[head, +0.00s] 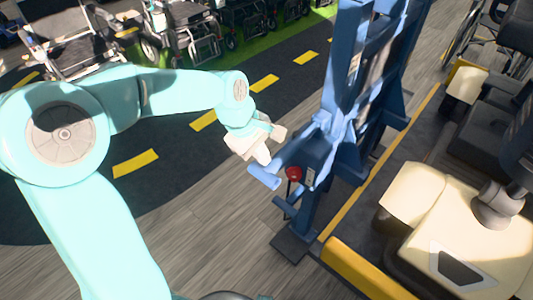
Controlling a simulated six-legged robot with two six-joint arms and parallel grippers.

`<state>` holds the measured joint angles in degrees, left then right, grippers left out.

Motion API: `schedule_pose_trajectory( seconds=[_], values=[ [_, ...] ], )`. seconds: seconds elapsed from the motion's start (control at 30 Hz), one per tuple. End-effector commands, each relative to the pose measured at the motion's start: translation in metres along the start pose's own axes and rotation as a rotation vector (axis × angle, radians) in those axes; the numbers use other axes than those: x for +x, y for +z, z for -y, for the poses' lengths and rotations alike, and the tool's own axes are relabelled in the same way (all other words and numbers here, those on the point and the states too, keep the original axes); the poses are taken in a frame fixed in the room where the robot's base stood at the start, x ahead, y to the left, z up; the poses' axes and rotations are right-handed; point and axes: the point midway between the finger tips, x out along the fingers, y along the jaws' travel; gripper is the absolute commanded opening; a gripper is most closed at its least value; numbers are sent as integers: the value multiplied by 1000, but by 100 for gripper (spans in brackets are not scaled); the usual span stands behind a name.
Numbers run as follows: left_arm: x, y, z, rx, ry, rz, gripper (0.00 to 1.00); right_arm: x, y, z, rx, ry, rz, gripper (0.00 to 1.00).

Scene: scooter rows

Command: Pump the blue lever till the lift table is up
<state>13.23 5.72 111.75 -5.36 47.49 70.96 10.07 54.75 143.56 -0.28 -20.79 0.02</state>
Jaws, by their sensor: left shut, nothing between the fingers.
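The blue lever (264,177) sticks out to the left from the foot of a blue frame (345,110), with a lighter blue grip at its end. My left gripper (264,158) is shut and empty, its fingertips just above the lever's grip. I cannot tell whether they touch it. The lift table (355,268) has a yellow edge and stands to the right of the blue frame, with a cream and dark scooter (460,235) on it. Its height is hard to judge from here. My right gripper is not in view.
A red knob (294,173) sits beside the lever. Several wheelchairs and walkers (190,35) stand along the back, and another wheelchair (490,30) is at the top right. The grey wood floor (215,220) left of the lever is clear, beside a dark lane with yellow dashes.

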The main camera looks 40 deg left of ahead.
Motion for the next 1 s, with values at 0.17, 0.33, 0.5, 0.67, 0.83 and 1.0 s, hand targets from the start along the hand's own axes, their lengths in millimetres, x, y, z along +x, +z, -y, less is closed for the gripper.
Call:
schedule_pose_trajectory(
  seconds=[0.17,0.33,0.5,0.67,0.83,1.0],
  values=[
    [-34,-1,-1,1,4,-1,0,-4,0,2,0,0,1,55],
    [-66,-1,-1,2,5,0,0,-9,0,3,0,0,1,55],
    [-86,-2,0,1,5,0,0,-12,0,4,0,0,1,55],
    [-93,-2,1,1,3,1,0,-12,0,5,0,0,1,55],
    [-93,-2,1,1,3,1,0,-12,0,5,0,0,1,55],
    [-93,-1,2,1,4,1,0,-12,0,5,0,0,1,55]
  ],
)
